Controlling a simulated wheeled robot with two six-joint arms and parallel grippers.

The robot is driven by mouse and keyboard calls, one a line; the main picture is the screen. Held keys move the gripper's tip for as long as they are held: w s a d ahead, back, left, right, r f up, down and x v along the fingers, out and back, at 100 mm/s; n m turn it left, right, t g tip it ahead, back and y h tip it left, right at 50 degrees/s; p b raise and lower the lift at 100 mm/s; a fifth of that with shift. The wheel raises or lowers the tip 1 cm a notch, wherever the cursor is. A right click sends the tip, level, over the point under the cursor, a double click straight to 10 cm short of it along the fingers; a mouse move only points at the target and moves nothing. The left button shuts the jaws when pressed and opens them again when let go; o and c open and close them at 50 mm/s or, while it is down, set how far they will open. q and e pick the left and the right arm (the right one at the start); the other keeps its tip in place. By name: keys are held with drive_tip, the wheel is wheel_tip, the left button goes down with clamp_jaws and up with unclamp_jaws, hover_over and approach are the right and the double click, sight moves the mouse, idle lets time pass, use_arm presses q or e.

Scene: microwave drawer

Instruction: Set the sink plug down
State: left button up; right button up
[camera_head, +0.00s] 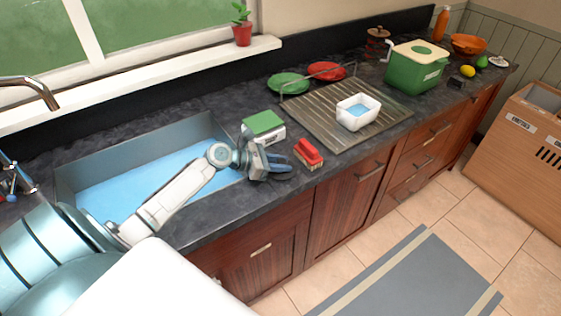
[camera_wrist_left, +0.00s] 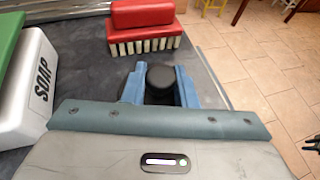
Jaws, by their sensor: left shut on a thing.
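The sink plug (camera_wrist_left: 160,76) is a round black piece in the left wrist view. It sits between the two blue fingers of my left gripper (camera_wrist_left: 160,92), which is shut on it. In the head view my left gripper (camera_head: 276,169) is over the dark counter at the sink's right end, near the front edge. The plug is hard to make out there. The sink (camera_head: 62,186) holds blue water and lies left of the gripper. How far the plug is above the counter I cannot tell.
A red brush (camera_head: 308,152) lies just right of the gripper, and a green-topped soap box (camera_head: 264,124) stands behind it; the brush (camera_wrist_left: 143,22) and box (camera_wrist_left: 38,90) flank the fingers. A ribbed drainboard (camera_head: 310,117) carries a white tub (camera_head: 372,113). The counter's front edge is close.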

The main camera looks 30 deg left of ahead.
use_arm(q)
drive_tip(key=shift+f, duration=0.15)
drive_tip(key=o, duration=1)
drive_tip(key=shift+a, duration=0.1)
drive_tip(key=b+v, duration=0.2)
drive_tip(key=v, duration=0.8)
drive_tip(key=shift+s+a+r, duration=0.1)
drive_tip(key=shift+s+r, duration=0.1)
drive_tip(key=shift+r, duration=0.15)
drive_tip(key=shift+s+a+r+p, duration=0.25)
drive_tip(key=shift+s+a+p, duration=0.2)
drive_tip(key=shift+s, duration=0.05)
